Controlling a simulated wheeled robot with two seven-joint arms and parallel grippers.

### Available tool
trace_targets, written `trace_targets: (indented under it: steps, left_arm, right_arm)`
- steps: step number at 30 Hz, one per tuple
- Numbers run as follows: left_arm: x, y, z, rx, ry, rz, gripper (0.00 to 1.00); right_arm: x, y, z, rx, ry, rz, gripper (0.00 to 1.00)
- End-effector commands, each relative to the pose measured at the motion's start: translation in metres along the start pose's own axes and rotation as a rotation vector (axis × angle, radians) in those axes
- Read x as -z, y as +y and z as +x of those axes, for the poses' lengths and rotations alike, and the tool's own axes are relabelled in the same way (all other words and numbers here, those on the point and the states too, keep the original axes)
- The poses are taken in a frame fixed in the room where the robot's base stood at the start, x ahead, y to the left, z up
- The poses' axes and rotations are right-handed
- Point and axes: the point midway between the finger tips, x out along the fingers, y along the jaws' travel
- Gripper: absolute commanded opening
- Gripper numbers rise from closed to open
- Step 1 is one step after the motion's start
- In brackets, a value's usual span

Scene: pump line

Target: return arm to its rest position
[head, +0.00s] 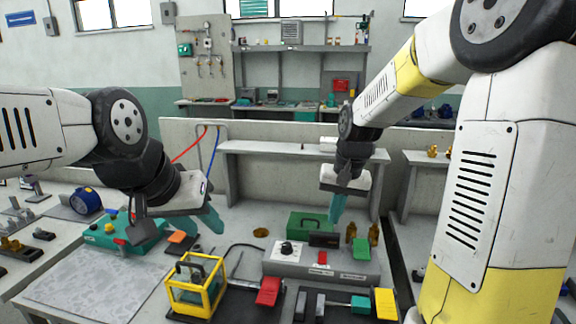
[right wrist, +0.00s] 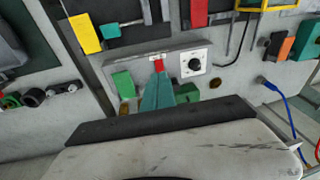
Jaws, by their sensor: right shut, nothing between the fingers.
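My right arm comes in from the right in the head view, and its gripper (head: 337,208) hangs pointing down above the grey control box. Its teal fingers are together with nothing between them. In the right wrist view the closed fingers (right wrist: 158,92) overlap the box's top, close to a red button in the picture; I cannot tell the height between them. My left gripper (head: 212,218) is at the left above the bench, its teal fingertips seen from the side. Whether it is open or shut is not clear.
The grey control box (head: 345,265) has a black knob, a red part and a green part. A green case (head: 307,226) stands behind it. A yellow frame (head: 195,284) and a teal box with buttons (head: 125,238) are at left. A raised shelf (head: 290,149) runs behind.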

Motion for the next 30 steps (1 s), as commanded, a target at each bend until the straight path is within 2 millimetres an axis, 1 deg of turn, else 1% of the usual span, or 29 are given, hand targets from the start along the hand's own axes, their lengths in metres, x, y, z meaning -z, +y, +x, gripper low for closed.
trace_targets:
  steps: [1,3,6,8,9,12,15,19,24,30]
  left_arm:
    - [0.000,0.000,0.000,0.000,0.000,0.000,0.36]
    - [0.000,0.000,0.000,0.000,0.000,0.000,0.36]
    - [0.000,0.000,0.000,0.000,0.000,0.000,0.36]
    - [0.000,0.000,0.000,0.000,0.000,0.000,0.36]
    - [0.000,0.000,0.000,0.000,0.000,0.000,0.36]
    - [0.000,0.000,0.000,0.000,0.000,0.000,0.36]
    - [0.000,0.000,0.000,0.000,0.000,0.000,0.36]
    - [0.000,0.000,0.000,0.000,0.000,0.000,0.36]
    - [0.000,0.000,0.000,0.000,0.000,0.000,0.36]
    - [0.000,0.000,0.000,0.000,0.000,0.000,0.36]
  right_arm:
    - [-0.012,0.003,-0.021,0.022,0.035,-0.010,0.00]
    - [-0.028,0.005,-0.044,0.046,0.076,-0.034,0.00]
    - [-0.055,0.009,-0.071,0.073,0.136,-0.068,0.00]
    - [-0.071,0.011,-0.086,0.085,0.175,-0.089,0.00]
    - [-0.083,0.013,-0.094,0.092,0.201,-0.104,0.00]
    - [-0.110,0.017,-0.110,0.101,0.263,-0.138,0.00]
    - [-0.132,0.020,-0.119,0.102,0.314,-0.167,0.00]
    - [-0.151,0.023,-0.124,0.098,0.358,-0.194,0.00]
    - [-0.160,0.024,-0.125,0.095,0.377,-0.206,0.00]
    - [-0.159,0.024,-0.125,0.095,0.377,-0.206,0.00]
